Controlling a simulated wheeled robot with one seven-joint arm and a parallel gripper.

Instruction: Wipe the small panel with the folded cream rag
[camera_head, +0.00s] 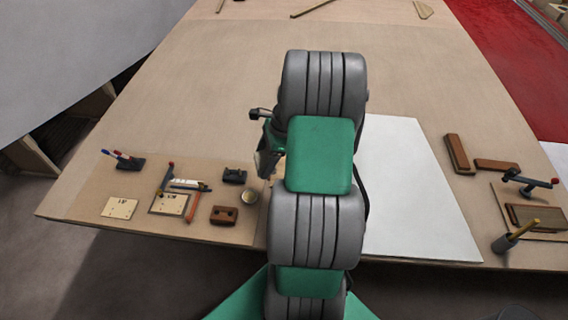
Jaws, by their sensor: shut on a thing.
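A flat white panel (415,200) lies on the bench, to the right of my arm, which covers its left part. My gripper (265,165) shows only in part at the left side of my arm, above the bench. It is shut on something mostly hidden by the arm. A small pale sliver (274,178) at its tip looks like the folded cream rag. I cannot tell whether it touches the bench.
The bench (215,90) beyond is mostly clear.

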